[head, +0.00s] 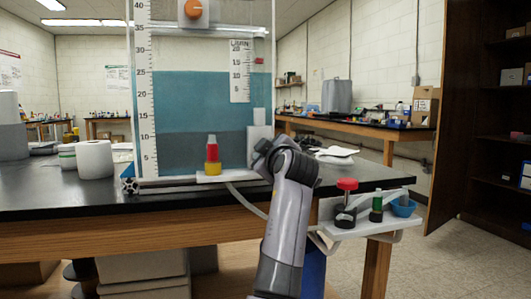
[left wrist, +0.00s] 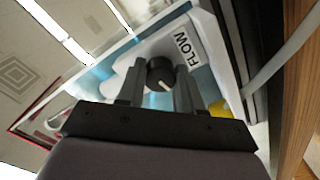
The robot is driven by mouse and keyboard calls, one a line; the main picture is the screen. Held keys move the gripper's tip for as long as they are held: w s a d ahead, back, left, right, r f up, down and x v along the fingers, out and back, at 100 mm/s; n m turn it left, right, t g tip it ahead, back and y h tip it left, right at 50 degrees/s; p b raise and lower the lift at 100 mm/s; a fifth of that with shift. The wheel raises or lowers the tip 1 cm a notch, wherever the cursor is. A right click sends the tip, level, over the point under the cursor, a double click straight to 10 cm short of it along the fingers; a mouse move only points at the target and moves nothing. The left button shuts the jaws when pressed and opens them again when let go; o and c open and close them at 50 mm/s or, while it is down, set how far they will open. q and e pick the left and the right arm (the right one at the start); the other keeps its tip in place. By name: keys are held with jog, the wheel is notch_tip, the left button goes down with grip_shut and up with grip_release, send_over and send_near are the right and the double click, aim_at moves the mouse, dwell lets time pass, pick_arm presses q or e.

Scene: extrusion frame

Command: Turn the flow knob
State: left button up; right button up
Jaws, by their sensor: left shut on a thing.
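The flow knob (left wrist: 158,69) is a small black round knob with a white pointer line, on a white block in the left wrist view. A white label reading FLOW (left wrist: 186,48) sits beside it. My left gripper (left wrist: 159,80) has one finger on each side of the knob and is shut on it. In the head view my grey arm reaches up to the white block (head: 259,132) at the tank's lower right; the arm hides the knob and fingertips there. My right gripper is not in view.
The clear tank (head: 195,100) with blue liquid and printed scales stands on the black-topped bench (head: 75,192). A red and yellow fitting (head: 212,160) is at its base. A side shelf (head: 360,224) holds a red-topped knob, a green piece and a blue bowl. A hose runs below.

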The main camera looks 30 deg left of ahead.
pick_arm(q)
jog(key=shift+r, duration=0.1)
jog(key=o, duration=1)
jog(key=shift+o, duration=0.2)
jog(key=b+v, duration=0.2)
jog(key=v, duration=0.5)
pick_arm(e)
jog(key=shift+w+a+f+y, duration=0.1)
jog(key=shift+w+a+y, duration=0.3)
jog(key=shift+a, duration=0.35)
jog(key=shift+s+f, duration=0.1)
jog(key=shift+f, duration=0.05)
